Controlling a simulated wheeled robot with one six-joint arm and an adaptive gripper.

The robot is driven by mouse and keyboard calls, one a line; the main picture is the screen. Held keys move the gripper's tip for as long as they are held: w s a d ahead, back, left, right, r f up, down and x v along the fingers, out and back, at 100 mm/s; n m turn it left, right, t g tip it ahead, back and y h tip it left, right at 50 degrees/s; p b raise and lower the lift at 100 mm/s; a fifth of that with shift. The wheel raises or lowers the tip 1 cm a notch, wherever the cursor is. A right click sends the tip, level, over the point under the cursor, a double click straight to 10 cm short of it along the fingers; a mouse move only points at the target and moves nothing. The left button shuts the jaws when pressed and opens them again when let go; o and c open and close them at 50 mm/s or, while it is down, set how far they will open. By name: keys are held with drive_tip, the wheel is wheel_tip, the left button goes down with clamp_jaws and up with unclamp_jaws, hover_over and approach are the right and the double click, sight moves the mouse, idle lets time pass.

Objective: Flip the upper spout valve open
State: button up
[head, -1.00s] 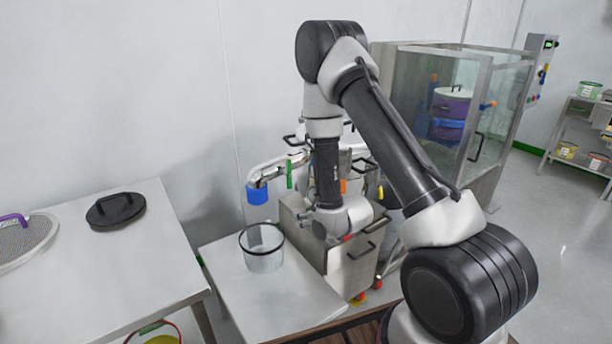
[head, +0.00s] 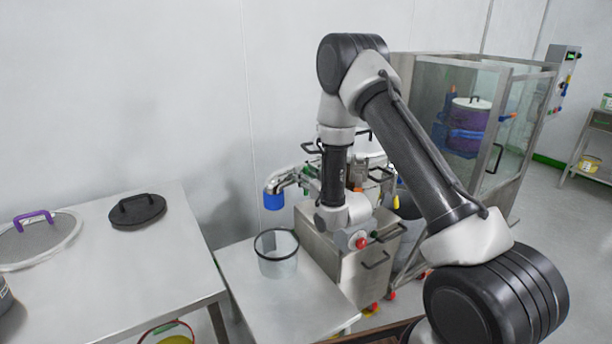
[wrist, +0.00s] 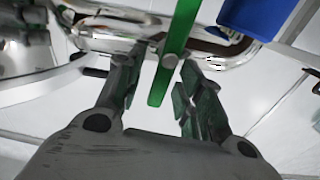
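The chrome spout pipe (head: 287,179) with a blue end (head: 273,201) juts left from the machine behind my arm. In the wrist view the pipe (wrist: 100,35) runs across the top, with its blue end (wrist: 258,18) at upper right. A long green valve lever (wrist: 180,45) crosses the pipe, its free end pointing toward my gripper. My gripper (wrist: 163,62) is open, with one finger on each side of the lever; I cannot tell whether either touches it. In the head view the gripper is hidden behind my arm, and only a bit of green (head: 305,188) shows beside it.
A clear open container (head: 277,262) stands on the low table (head: 250,310) below the spout. A steel box with handles (head: 345,275) stands close under my arm. A glass-walled cabinet (head: 430,90) stands right.

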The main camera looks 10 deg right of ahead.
clamp_jaws()
drive_tip(key=shift+a+n, duration=0.1)
drive_tip(key=shift+n, duration=0.2)
drive_tip(key=shift+s+a+f+n, duration=0.15)
drive_tip(key=shift+a+f+n, duration=0.3)
drive_tip(key=shift+n, duration=2.4)
drive_tip(key=shift+s+a+f+n, duration=0.1)
drive_tip(key=shift+a+f+n, duration=0.35)
drive_tip(key=shift+n, duration=2.45)
drive_tip(key=shift+s+a+f+n, duration=0.15)
drive_tip(key=shift+a+f+n, duration=0.3)
drive_tip(key=shift+n, duration=2.4)
drive_tip(key=shift+d+f, duration=0.1)
unclamp_jaws()
